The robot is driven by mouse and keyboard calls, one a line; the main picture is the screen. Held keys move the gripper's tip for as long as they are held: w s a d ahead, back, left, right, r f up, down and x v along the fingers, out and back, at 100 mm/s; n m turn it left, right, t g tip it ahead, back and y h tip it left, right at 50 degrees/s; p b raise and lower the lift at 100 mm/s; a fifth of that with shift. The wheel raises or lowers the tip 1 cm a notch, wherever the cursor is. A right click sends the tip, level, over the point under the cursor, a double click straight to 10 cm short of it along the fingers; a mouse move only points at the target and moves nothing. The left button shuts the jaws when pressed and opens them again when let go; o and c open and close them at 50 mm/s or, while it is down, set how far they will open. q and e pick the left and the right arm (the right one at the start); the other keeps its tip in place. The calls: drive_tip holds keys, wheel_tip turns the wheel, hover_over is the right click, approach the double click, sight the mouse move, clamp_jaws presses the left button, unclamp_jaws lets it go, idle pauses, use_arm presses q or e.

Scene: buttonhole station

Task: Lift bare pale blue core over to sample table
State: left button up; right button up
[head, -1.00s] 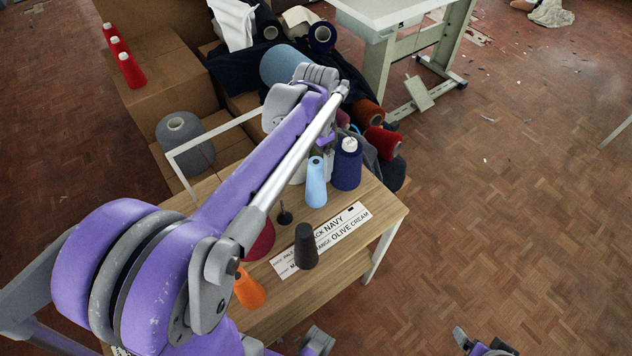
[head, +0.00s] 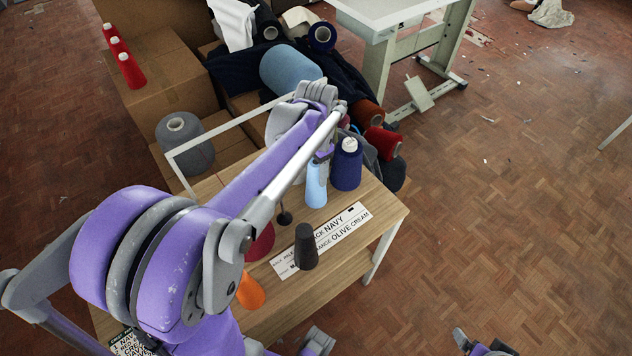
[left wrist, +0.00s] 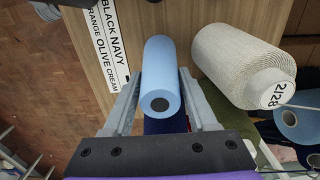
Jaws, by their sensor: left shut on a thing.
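The bare pale blue core (head: 316,188) is a slim tapered tube, upright over the wooden table (head: 345,258) beside a navy cone (head: 347,166). My left gripper (head: 322,160) has come down over its upper part. In the left wrist view the core (left wrist: 160,68) lies between the two fingers of the gripper (left wrist: 158,88), which are shut on it. Its dark open end faces the camera. I cannot tell whether its base touches the table.
A dark grey cone (head: 305,247), an orange cone (head: 250,290) and a label strip (head: 320,240) are on the wooden table. A cream cone (left wrist: 243,65) is close beside the core. A white-topped table (head: 385,14) stands behind, with open floor at right.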

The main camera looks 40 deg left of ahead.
use_arm(q)
clamp_jaws()
drive_tip(key=shift+r, duration=0.1)
wheel_tip(320, 180, up, 10)
drive_tip(key=shift+f+p, duration=0.2)
drive_tip(key=shift+p, duration=0.3)
wheel_tip(320, 180, up, 3)
drive_tip(key=shift+f+p, duration=0.1)
drive_tip(key=shift+p, duration=0.75)
drive_tip(key=shift+r+p, duration=0.6)
drive_tip(key=shift+r, duration=0.3)
